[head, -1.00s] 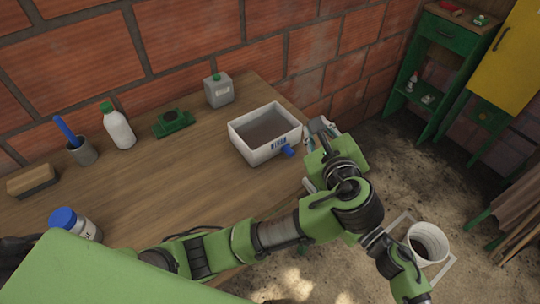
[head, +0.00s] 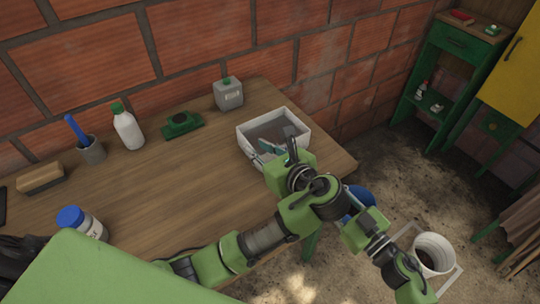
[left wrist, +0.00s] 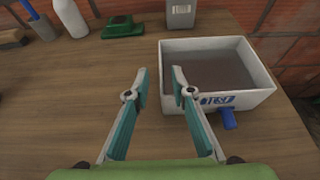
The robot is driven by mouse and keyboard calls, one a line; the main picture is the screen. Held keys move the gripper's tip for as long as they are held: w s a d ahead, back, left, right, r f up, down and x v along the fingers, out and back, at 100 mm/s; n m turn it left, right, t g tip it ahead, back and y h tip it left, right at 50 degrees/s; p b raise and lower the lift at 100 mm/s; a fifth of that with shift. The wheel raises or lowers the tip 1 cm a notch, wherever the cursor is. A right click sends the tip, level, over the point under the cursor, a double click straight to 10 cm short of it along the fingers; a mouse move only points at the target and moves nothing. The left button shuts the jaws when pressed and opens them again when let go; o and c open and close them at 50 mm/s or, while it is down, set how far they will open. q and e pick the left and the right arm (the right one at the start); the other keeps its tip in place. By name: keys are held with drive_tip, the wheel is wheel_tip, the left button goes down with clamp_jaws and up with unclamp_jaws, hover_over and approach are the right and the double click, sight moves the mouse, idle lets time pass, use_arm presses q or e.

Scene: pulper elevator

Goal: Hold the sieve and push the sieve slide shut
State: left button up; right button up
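The sieve is a white rectangular box with a greyish mesh floor; it stands on the table in the head view (head: 305,127) and the left wrist view (left wrist: 247,78). A blue tab (left wrist: 229,118), which looks like the slide's handle, sticks out of its front wall below a blue marking. In the head view my left gripper hides this tab. My left gripper (left wrist: 160,85) is open and empty, fingers well apart. My right gripper is not in view.
The wooden table (head: 170,190) has clear room left of the sieve. A grey canister (head: 228,95), green device (head: 182,124), white bottle (head: 128,130), cup (head: 91,150), brush (head: 40,178) and blue-lidded jar (head: 84,223) stand around it. A white bucket (head: 434,252) is on the floor.

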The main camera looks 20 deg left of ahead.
sight(248, 142)
use_arm(q)
drive_tip(key=x, duration=0.5)
drive_tip(key=shift+a, duration=0.1)
clamp_jaws()
idle(0.8)
